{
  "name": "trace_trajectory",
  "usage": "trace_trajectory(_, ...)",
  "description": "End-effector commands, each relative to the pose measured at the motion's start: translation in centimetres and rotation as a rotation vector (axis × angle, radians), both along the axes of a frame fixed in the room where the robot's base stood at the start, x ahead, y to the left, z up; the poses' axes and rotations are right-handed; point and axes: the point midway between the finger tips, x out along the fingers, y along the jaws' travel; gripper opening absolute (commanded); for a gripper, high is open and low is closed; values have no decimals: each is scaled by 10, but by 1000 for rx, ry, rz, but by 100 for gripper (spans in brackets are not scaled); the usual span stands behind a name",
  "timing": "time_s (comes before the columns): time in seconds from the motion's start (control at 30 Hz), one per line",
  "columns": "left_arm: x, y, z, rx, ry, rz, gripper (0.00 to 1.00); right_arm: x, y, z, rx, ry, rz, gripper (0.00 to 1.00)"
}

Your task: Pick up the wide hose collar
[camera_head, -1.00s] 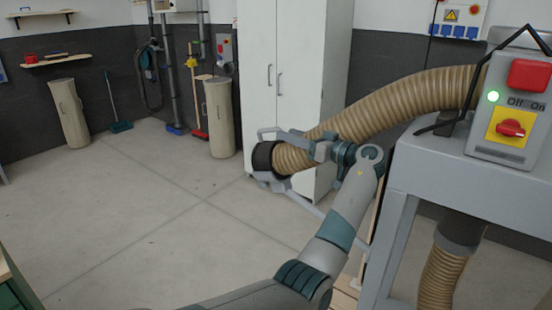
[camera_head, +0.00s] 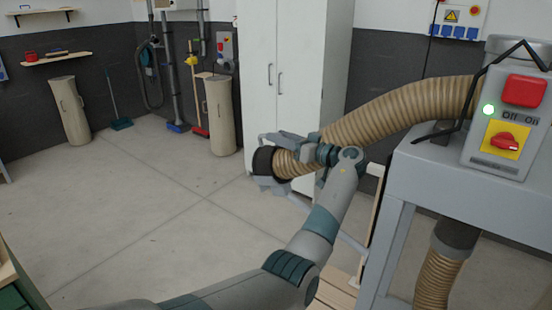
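The wide hose collar (camera_head: 262,161) is the dark ring at the free end of the ribbed tan hose (camera_head: 400,109), left of centre, held up above the floor. My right gripper is not in view.
The grey machine (camera_head: 508,110) with red and yellow switches stands at the right, joined to the hose. A white cabinet (camera_head: 290,70) stands behind the collar. A wooden pallet (camera_head: 335,295) lies low beside the machine. The floor at left is clear.

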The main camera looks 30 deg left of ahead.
Motion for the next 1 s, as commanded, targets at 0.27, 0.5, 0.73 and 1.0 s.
trace_trajectory(0.27, 4, 23, 1, 0, 0, 0, 35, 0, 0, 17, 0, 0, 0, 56)
trace_trajectory(0.5, 4, 24, 0, 0, -1, 0, 35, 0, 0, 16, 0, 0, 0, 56)
trace_trajectory(0.73, 4, 24, 0, 0, -1, -1, 35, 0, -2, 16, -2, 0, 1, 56)
trace_trajectory(1.0, 4, 24, 0, 0, 0, 0, 0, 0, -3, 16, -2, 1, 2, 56)
